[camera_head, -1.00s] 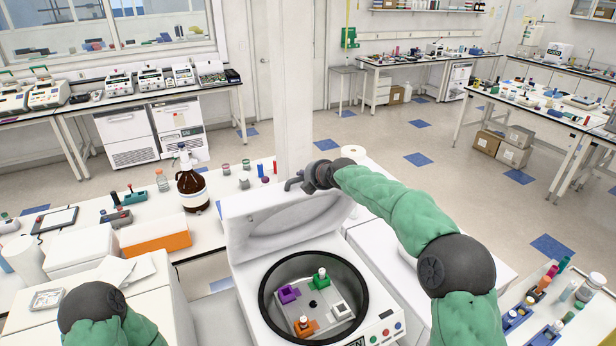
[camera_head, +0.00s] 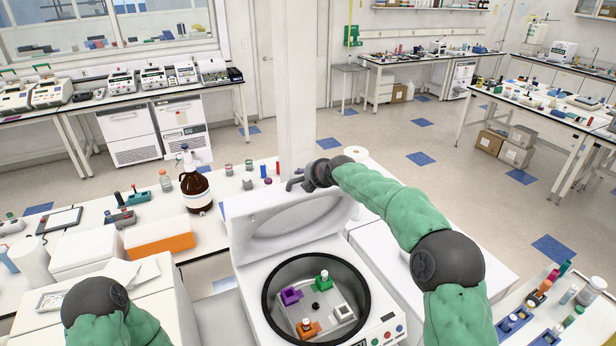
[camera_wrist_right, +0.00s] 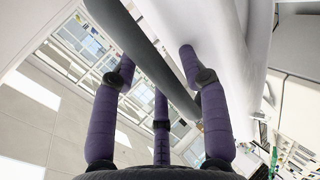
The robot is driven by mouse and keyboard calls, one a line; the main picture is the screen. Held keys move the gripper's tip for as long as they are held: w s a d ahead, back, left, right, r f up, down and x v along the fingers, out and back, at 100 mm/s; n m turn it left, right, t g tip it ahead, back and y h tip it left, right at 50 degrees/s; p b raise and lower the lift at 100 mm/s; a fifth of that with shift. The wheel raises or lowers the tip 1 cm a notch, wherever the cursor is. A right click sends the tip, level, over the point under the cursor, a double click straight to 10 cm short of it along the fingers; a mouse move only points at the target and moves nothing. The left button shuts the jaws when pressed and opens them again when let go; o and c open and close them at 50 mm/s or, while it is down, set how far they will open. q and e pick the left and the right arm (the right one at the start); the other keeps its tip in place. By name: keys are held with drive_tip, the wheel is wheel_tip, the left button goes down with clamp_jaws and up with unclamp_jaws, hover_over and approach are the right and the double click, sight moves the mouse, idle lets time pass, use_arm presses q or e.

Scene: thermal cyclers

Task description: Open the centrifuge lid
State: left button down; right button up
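The white centrifuge (camera_head: 258,300) stands at the bottom middle of the head view with its round bowl exposed. Its lid (camera_head: 295,222) stands raised, tilted back behind the bowl. In the bowl, the rotor carries purple, green, orange and white holders. My right gripper (camera_head: 296,184) is at the lid's top edge, partly hidden by its own wrist. In the right wrist view its purple fingers (camera_wrist_right: 158,68) are spread apart beside a large white surface with a dark strip, probably the lid; contact is unclear. My left arm shows at the lower left, but its gripper is out of view.
A brown bottle (camera_head: 195,190) and an orange-and-white box (camera_head: 160,240) stand left of the centrifuge. A white pillar (camera_head: 295,90) rises behind the lid. Racks with coloured tubes (camera_head: 515,320) lie at the lower right.

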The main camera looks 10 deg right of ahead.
drive_tip(key=shift+s+f, duration=0.1)
drive_tip(key=v, duration=1.2)
drive_tip(key=shift+d+f, duration=0.1)
idle(0.3)
